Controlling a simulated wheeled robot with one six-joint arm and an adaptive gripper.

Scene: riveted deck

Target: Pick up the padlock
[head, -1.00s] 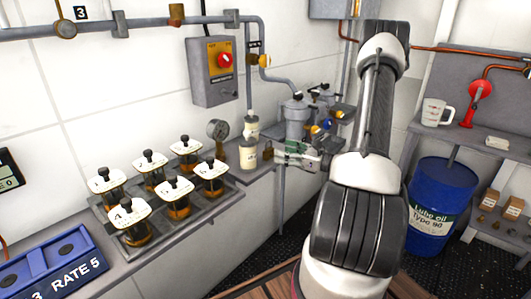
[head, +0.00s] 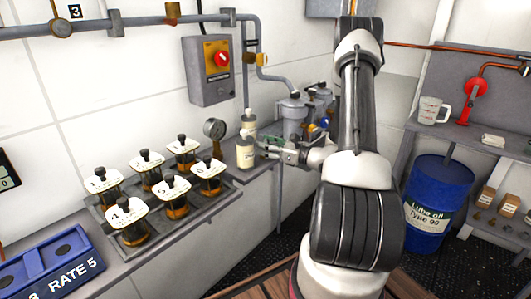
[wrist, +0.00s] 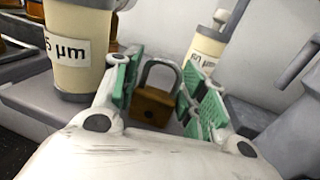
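The padlock (wrist: 153,106) has a brass-brown body and a grey shackle, and stands upright on the grey ledge in the wrist view. My gripper (wrist: 160,78) is open, with its green-padded fingers on either side of the padlock. The left pad overlaps the padlock's left edge in the picture, and a narrow gap shows at the right. I cannot tell whether either pad touches it. In the head view my gripper (head: 268,146) is over the ledge's right end, and I cannot make out the padlock there.
A cream filter bottle (wrist: 78,45) stands close to the left finger, and another cream bottle (wrist: 207,45) stands behind the right finger. Grey filter housings (head: 293,115) are behind the gripper.

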